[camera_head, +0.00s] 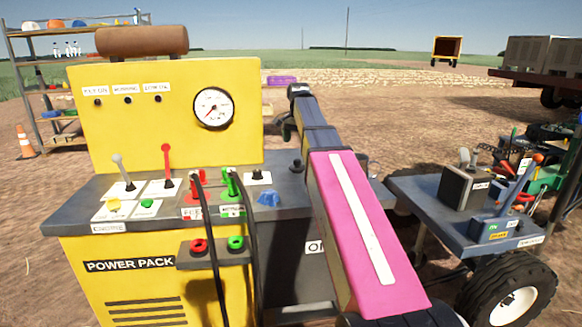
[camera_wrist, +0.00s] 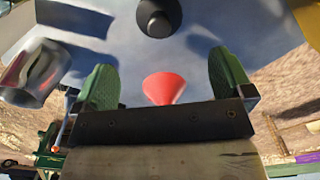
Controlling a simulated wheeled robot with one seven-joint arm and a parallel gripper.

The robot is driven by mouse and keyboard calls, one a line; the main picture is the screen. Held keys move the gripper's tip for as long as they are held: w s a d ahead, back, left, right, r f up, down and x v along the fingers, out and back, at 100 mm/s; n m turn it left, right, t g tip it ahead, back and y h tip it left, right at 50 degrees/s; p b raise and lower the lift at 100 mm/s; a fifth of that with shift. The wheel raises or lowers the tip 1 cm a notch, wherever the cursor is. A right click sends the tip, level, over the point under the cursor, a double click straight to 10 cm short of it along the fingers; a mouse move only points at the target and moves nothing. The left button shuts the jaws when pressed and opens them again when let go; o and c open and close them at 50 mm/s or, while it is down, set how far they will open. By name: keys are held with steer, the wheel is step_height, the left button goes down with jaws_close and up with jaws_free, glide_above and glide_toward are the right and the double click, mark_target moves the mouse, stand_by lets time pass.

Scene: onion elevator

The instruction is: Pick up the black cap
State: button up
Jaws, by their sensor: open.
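A round black piece with a lighter centre, which looks like the black cap (camera_wrist: 157,18), shows at the top of the wrist view on a blue-grey surface. My gripper (camera_wrist: 165,75) has its two green fingers spread wide, one on each side of the picture's middle. The black piece is beyond the fingertips and apart from them. A red cone-shaped piece (camera_wrist: 165,88) shows between the fingers; I cannot tell whether they touch it. In the head view my arm reaches over the power pack's deck, its far end mostly hidden, and I cannot pick out the cap there.
A shiny metal cylinder (camera_wrist: 34,72) lies left of the fingers. The yellow power pack (camera_head: 170,110) carries a gauge (camera_head: 213,108), a red lever (camera_head: 167,162) and red and green couplings with black hoses. A wheeled cart (camera_head: 440,215) with levers stands right. A shelf (camera_head: 40,90) stands back left.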

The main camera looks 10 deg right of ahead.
mark_target(298, 160)
step_height(298, 160, down, 10)
steer(key=shift+r, duration=0.1)
steer(key=shift+d, duration=0.1)
stand_by(0.4)
steer(key=shift+c, duration=0.4)
steer(key=c, duration=0.9)
